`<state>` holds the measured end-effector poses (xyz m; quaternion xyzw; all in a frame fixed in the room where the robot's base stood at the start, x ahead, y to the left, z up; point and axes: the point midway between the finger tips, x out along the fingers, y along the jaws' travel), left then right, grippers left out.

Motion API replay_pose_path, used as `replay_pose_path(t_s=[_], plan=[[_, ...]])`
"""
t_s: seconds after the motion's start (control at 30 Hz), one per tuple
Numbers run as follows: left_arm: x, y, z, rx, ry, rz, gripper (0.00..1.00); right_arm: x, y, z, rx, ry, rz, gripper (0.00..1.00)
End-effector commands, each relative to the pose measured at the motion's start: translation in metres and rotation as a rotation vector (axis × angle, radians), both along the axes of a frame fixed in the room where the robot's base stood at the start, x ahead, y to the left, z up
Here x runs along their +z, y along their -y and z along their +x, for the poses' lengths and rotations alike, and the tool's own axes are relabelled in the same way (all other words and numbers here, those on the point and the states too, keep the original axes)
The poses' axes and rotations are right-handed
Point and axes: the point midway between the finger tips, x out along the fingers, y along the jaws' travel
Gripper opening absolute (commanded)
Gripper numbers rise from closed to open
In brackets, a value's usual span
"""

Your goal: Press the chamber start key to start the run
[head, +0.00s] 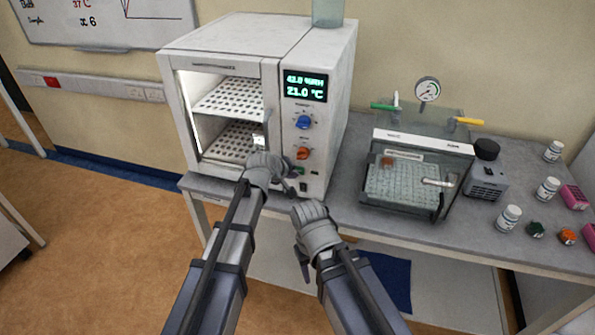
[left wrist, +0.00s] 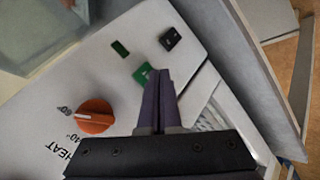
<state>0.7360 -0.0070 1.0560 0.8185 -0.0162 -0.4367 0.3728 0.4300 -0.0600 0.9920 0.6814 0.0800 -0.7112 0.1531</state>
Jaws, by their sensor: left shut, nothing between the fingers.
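The white chamber (head: 330,125) stands at the left of the bench, with a lit display, a blue knob (head: 304,122) and an orange knob (head: 303,153) on its front panel. In the left wrist view a green key (left wrist: 142,75) sits on the panel beyond the orange knob (left wrist: 97,115). My left gripper (left wrist: 158,72) is shut and empty, its tips at the green key's right edge and partly covering it. I cannot tell whether they touch it. My right gripper (head: 303,268) hangs in front of the bench edge, away from the chamber; its jaw opening is unclear.
A clear-lidded box with a gauge (head: 427,90) stands right of the chamber. Several bottles and small items stand at the bench's right end.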

Motion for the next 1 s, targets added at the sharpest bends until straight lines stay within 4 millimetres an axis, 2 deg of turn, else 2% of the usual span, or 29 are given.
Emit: replay_pose_path(t_s=[1.0], plan=[[0.0000,0.0022,0.0064,0.000,0.000,0.000,0.00,0.0000,0.0000,0.0000,0.000,0.000,0.000,0.50]])
